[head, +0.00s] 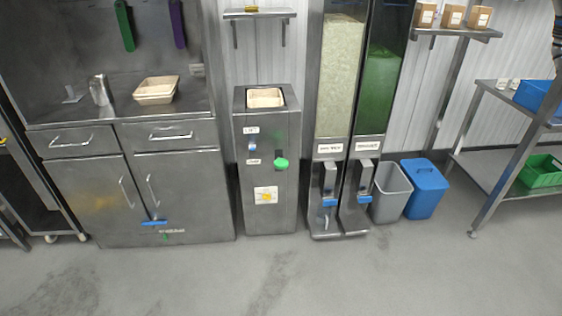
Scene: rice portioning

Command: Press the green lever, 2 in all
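A steel dispenser cabinet (267,212) stands against the wall in the middle of the head view. A round green piece, seemingly the green lever (281,164), sticks out of its front on the right side. A beige tray (265,97) sits in the recess on top of the cabinet. Neither of my grippers shows in the head view, and nothing touches the green lever.
Two tall hoppers, one pale-filled (340,75) and one green-filled (379,85), stand right of the cabinet. A grey bin (391,196) and a blue bin (425,190) are beyond them. A steel counter (95,205) is left. The floor (270,280) in front is clear.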

